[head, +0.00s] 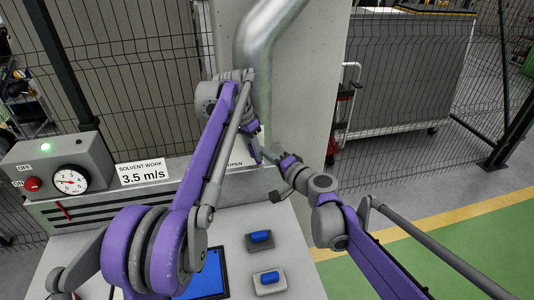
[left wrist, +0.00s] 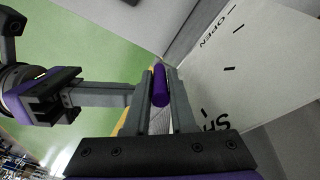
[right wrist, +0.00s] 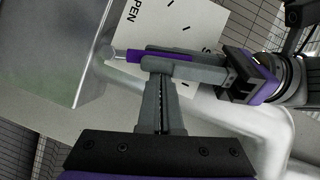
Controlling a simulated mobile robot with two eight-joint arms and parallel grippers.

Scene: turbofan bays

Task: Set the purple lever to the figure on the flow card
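The flow card (head: 142,172) stands on the console and reads SOLVENT WORK 3.5 m/s. The purple lever (head: 254,154) is by the duct, small in the head view. In the left wrist view the lever's end (left wrist: 160,86) lies between my left gripper's fingertips (left wrist: 160,82), which appear closed on both its sides. The lever also shows in the right wrist view (right wrist: 160,56), partly behind a left finger. My right gripper (right wrist: 160,82) is shut and empty, its tips close to the left fingers. A white scale plate (left wrist: 262,80) has tick marks, OPEN and a partly hidden second word.
A round gauge (head: 70,180) sits on a grey box with a red button (head: 33,184) and a lit green lamp (head: 46,147); its needle is too small to read surely. Two blue-topped blocks (head: 261,237) (head: 269,278) lie on the console. A silver pipe (head: 262,40) rises behind.

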